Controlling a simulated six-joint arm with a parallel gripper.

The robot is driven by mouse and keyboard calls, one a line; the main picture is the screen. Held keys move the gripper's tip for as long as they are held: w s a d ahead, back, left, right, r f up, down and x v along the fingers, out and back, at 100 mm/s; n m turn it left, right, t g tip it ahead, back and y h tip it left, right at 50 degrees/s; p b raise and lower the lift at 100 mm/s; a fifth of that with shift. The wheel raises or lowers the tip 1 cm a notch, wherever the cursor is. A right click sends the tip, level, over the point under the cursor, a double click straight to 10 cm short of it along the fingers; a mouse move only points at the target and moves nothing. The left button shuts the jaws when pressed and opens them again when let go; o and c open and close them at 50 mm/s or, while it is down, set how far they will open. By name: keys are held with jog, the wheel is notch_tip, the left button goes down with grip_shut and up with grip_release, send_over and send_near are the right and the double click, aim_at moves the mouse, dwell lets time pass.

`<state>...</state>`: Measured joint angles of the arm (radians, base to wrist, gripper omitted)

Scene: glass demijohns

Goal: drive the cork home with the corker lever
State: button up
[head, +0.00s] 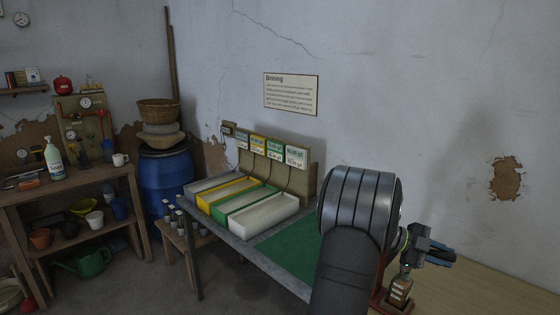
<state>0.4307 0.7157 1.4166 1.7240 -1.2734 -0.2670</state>
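My gripper (440,256) is at the right, beyond my large dark arm link, with grey and blue parts showing. Its fingertips are small and partly hidden, so I cannot tell whether it is open or holds anything. Just below and left of it is a small brown bottle-like vessel (398,290) with a pale label, at a red frame (379,299). My arm hides much of this frame. I cannot make out a cork or a corker lever, and I cannot tell whether the gripper touches the vessel or the frame.
A bench with a green mat (287,252) carries white, yellow and green trays (262,212) and label cards. A wooden tabletop (480,290) at the lower right looks bare. A blue barrel (165,185) and a cluttered shelf unit (70,192) stand left. A wall sign (291,94) reads "Brining".

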grip_shut()
jog(key=shift+f, duration=0.15)
jog(key=shift+f, duration=0.35)
jog(key=o, duration=0.6)
grip_release()
jog(key=shift+c, duration=0.2)
jog(key=shift+r, duration=0.1)
jog(key=shift+v, duration=2.5)
